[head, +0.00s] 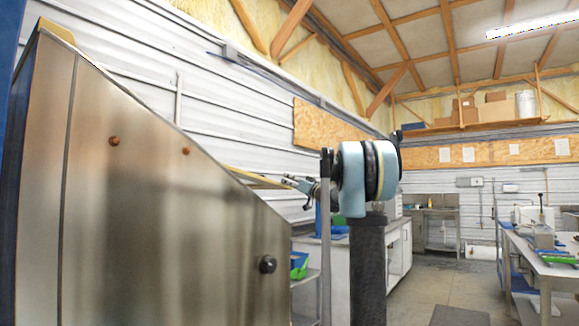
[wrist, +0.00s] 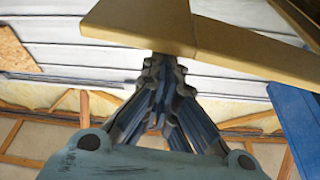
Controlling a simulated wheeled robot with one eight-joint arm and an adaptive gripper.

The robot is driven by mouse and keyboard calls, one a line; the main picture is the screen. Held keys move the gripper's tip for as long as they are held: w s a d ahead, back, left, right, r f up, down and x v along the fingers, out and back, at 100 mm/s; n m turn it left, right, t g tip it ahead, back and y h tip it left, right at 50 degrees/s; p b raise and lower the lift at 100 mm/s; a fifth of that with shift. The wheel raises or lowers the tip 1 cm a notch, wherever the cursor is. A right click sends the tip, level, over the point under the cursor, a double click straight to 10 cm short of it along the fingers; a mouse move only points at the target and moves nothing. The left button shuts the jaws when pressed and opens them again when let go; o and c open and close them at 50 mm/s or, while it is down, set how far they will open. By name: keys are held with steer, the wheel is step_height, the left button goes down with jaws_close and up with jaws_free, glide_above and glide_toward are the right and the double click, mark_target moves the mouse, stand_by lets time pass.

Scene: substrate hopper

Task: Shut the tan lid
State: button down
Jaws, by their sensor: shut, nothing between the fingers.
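The tan lid (head: 258,179) shows in the head view as a thin strip beyond the sloped top edge of the steel hopper (head: 165,200); most of it is hidden by the hopper. In the wrist view the tan lid (wrist: 140,25) spans the top of the picture. My gripper (head: 288,180) is at the lid's right end in the head view. In the wrist view my gripper (wrist: 163,62) is shut and empty, with its fingertips at the lid's lower edge. I cannot tell whether they touch it.
A round black knob (head: 267,264) sticks out of the hopper's side. A blue panel (wrist: 297,125) stands at the right in the wrist view. A white cabinet (head: 398,255) is behind my arm. A workbench (head: 550,265) stands at the right, with open floor (head: 425,285) before it.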

steer(key=f+m, duration=0.1)
steer(key=f, duration=0.2)
steer(key=s+a+f+m+h, duration=0.1)
steer(key=f, duration=0.2)
steer(key=f+m+t, duration=0.1)
steer(key=f+m, duration=0.1)
steer(key=f, duration=0.1)
steer(key=shift+s+a+f+h, duration=0.3)
steer(key=shift+s+f, duration=0.05)
steer(key=s+d, duration=0.6)
steer(key=d, duration=0.1)
steer(key=w+r+n+g+h, duration=0.1)
steer(key=w+r+n+g, duration=0.1)
steer(key=w+g, duration=0.35)
steer(key=w+r+n+g, duration=0.1)
steer(key=w+r+g, duration=0.1)
steer(key=w, duration=0.7)
steer(key=w+a+f, duration=0.3)
steer(key=a+f, duration=0.2)
steer(key=a, duration=0.4)
steer(key=shift+w+a+f, duration=0.35)
steer(key=shift+f, duration=0.05)
